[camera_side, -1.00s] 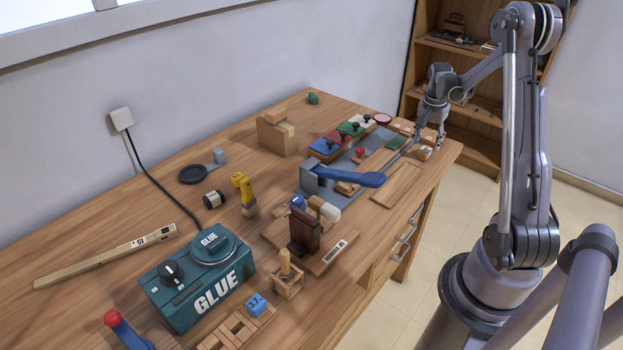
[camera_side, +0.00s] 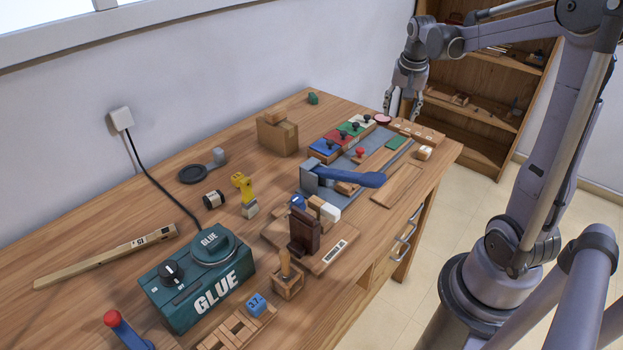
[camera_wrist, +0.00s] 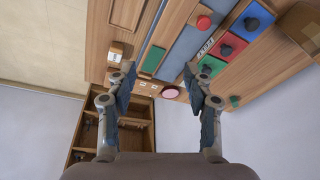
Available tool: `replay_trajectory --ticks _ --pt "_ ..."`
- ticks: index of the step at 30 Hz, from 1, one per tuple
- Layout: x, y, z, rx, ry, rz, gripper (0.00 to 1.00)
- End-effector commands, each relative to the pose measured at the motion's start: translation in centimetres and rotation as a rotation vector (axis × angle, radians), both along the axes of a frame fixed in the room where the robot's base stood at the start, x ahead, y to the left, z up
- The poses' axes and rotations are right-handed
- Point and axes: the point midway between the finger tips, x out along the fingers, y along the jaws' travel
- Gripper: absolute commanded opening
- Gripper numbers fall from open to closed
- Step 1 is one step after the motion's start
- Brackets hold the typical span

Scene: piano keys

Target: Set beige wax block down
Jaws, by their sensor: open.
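A small beige block (camera_side: 425,153), which looks like the wax block, rests at the right end of the workbench, near its front edge and beside a slotted wooden strip (camera_side: 415,130). A pale block also shows upper left of the fingers in the wrist view (camera_wrist: 115,53). My gripper (camera_side: 404,112) is above the far right end of the bench, behind the block and apart from it. In the wrist view its two fingers (camera_wrist: 160,80) are spread, with nothing between them.
A round red-pink pad (camera_side: 383,119) lies close to my gripper. Red, blue, green and white knobbed blocks (camera_side: 342,138) and a blue lever (camera_side: 350,178) stand left of it. A shelf (camera_side: 480,90) stands behind the bench. A bare wood panel (camera_side: 397,186) is at the front.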

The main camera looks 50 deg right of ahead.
Motion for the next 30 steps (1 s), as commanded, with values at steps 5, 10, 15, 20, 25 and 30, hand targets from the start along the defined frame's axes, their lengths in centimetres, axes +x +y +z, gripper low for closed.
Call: replay_trajectory --ticks 5,10,15,20,25,30 --pt "0.7 8.9 1.8 -0.062 -0.06 0.293 0.52" --pt "-0.1 16.3 2.4 -0.122 -0.123 0.558 0.52" --pt "-2.0 22.8 1.9 -0.182 -0.192 0.813 0.52" --pt "-3.9 27.0 1.0 -0.231 -0.251 1.003 0.52" --pt "-5.1 29.2 0.3 -0.26 -0.287 1.11 0.52" --pt "-5.3 29.6 0.2 -0.267 -0.295 1.132 0.52"
